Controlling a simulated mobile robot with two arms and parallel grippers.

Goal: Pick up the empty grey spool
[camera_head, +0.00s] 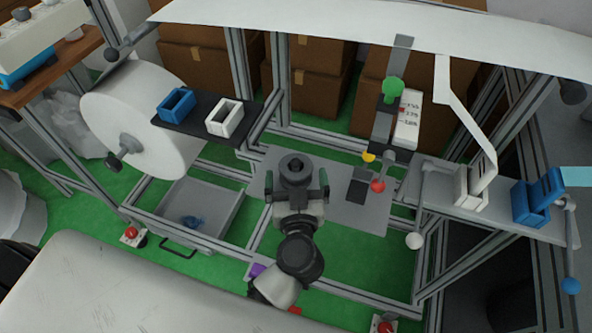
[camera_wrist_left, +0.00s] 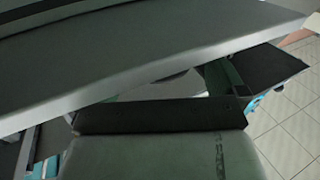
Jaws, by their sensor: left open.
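My left gripper (camera_head: 297,178) is above the grey plate (camera_head: 345,212) in the middle of the frame. Its two fingers are apart, and I see nothing between them. I cannot make out an empty grey spool in either view. A large white roll (camera_head: 125,105) on a dark hub (camera_head: 126,146) stands at the left of the frame; it looks full. In the left wrist view a wide grey slab (camera_wrist_left: 150,62) crosses the upper part, and a dark bar (camera_wrist_left: 150,115) lies below it. My right gripper is not in view.
A blue holder (camera_head: 176,104) and a white holder (camera_head: 224,118) sit on a black shelf. A grey tray (camera_head: 190,212) is low left. A white holder (camera_head: 470,187) and a blue one (camera_head: 532,205) stand at right. Posts and a white web (camera_head: 380,25) surround the frame.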

